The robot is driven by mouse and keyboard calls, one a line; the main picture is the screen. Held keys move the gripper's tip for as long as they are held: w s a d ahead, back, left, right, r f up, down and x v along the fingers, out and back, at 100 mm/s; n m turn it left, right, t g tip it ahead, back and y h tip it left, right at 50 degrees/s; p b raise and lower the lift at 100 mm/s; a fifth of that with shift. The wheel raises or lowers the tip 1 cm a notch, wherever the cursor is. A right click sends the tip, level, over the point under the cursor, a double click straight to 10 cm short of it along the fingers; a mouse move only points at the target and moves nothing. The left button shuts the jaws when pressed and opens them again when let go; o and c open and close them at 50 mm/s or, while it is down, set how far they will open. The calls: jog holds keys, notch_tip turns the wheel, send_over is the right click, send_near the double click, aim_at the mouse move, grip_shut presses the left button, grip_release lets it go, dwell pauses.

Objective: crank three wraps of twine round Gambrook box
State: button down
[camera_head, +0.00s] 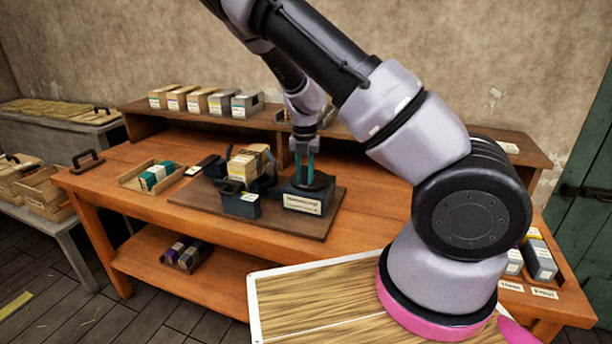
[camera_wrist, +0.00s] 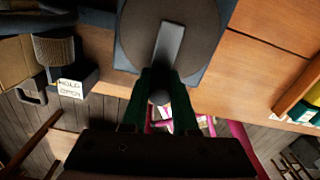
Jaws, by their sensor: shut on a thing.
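A tan box (camera_head: 243,168) sits tilted in a dark holder on the brown board (camera_head: 190,198). Dark bands show on it; I cannot count any twine wraps. Right of it stands a dark crank housing (camera_head: 290,199) with a label too small to read. My gripper (camera_head: 305,172) points down over this housing. In the wrist view my gripper (camera_wrist: 160,88) is shut on the crank's knob (camera_wrist: 159,98), at the end of a grey crank arm (camera_wrist: 169,48) lying across a round dark disc (camera_wrist: 198,25). The fingers hide part of the knob.
A small dark block (camera_head: 240,204) stands in front of the box; the wrist view shows a "HOLD / OPEN" label (camera_wrist: 70,86). A tray (camera_head: 130,180) with packets lies left. Several boxes line the rear shelf (camera_head: 150,122). The bench (camera_head: 110,190) is clear at its front left.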

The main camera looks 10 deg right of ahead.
dwell(0.4)
jog(key=c, duration=0.7)
grip_release()
notch_tip(320, 180, up, 11)
jog(key=shift+f, duration=0.1)
